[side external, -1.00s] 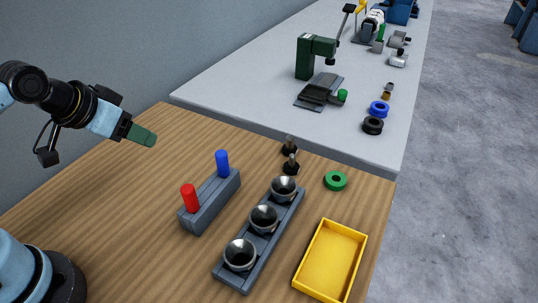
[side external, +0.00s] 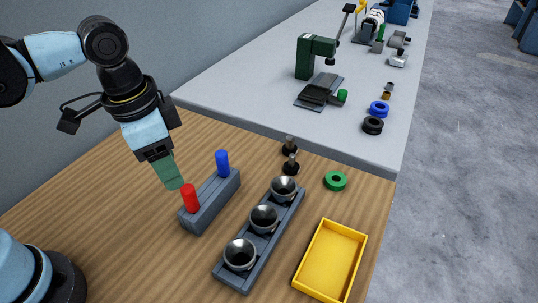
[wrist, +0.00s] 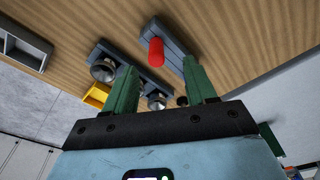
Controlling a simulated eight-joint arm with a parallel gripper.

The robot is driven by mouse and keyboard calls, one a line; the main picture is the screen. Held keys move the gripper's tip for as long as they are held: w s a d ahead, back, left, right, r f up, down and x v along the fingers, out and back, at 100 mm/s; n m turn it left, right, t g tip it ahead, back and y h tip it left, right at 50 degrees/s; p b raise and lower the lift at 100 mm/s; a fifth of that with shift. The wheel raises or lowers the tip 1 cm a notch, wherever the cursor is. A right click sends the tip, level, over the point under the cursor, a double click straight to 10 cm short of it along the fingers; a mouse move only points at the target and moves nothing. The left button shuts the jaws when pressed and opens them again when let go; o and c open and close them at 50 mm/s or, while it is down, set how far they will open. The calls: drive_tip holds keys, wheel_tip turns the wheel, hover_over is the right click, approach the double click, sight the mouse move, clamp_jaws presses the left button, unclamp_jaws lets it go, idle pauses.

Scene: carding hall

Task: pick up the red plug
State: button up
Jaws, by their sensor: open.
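The red plug (side external: 190,198) stands upright in the near end of a grey block (side external: 205,210). A blue plug (side external: 222,163) stands in the block's far end. My gripper (side external: 174,186) is tilted downward, its green fingers just to the left of the red plug's top in the side view. In the wrist view, the red plug (wrist: 156,50) shows in the gap between the two spread fingertips (wrist: 159,66), a little beyond them. The fingers are open and hold nothing. The blue plug is not visible in the wrist view.
A grey rack (side external: 230,282) with three metal cups stands right of the block. The wooden table left of the block is clear.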

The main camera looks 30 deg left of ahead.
sight(187, 188)
drive_tip(key=shift+w+d+f, duration=0.15)
drive_tip(key=shift+d+f, duration=0.1)
drive_tip(key=shift+f, duration=0.75)
drive_tip(key=shift+w+d+f, duration=0.2)
drive_tip(key=shift+d+f, duration=0.1)
drive_tip(key=shift+f, duration=0.7)
drive_tip(key=shift+w+d+f, duration=0.15)
drive_tip(key=shift+d+f, duration=0.1)
drive_tip(key=shift+f, duration=1.25)
clamp_jaws()
